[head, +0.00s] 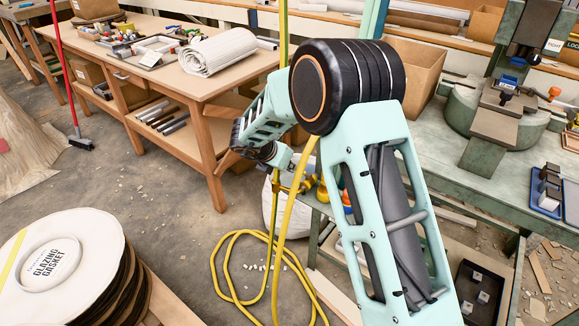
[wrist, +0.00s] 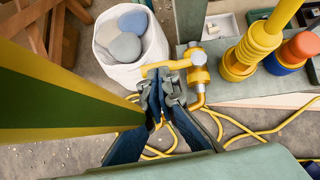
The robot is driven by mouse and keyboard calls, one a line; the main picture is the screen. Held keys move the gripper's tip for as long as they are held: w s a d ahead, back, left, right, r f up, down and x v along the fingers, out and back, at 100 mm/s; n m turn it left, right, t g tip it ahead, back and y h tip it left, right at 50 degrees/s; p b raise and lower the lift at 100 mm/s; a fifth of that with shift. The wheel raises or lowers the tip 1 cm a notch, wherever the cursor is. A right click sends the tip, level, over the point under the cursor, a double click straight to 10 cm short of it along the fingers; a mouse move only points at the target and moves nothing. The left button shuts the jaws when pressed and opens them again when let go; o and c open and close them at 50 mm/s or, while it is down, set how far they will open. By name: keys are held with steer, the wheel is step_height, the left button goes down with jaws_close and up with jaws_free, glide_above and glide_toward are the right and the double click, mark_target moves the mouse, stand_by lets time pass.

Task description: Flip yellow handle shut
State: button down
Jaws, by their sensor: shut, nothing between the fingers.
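The yellow handle (wrist: 160,68) is a short lever on a brass-yellow valve (wrist: 198,74) with a silver round cap, at the upper middle of the wrist view. It points left from the cap, across the hose line. A yellow hose (wrist: 222,122) runs from the valve's lower end. My gripper (wrist: 164,98) is shut and empty, its fingertips just below the handle in the picture. I cannot tell whether they touch it. In the head view my gripper (head: 277,180) is small and partly hidden by my arm, beside the valve area at the green bench's left end.
A yellow and green post (wrist: 60,88) stands close on the left. A white sack of rounded stones (wrist: 130,48) is behind the handle. Yellow and orange-topped items (wrist: 250,52) stand right of the valve. Hose coils (head: 232,278) lie on the floor; a wooden workbench (head: 190,82) stands left.

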steer(key=v, duration=1.1)
steer(key=shift+s+r, duration=0.25)
steer(key=shift+s, duration=0.05)
steer(key=shift+a, duration=0.15)
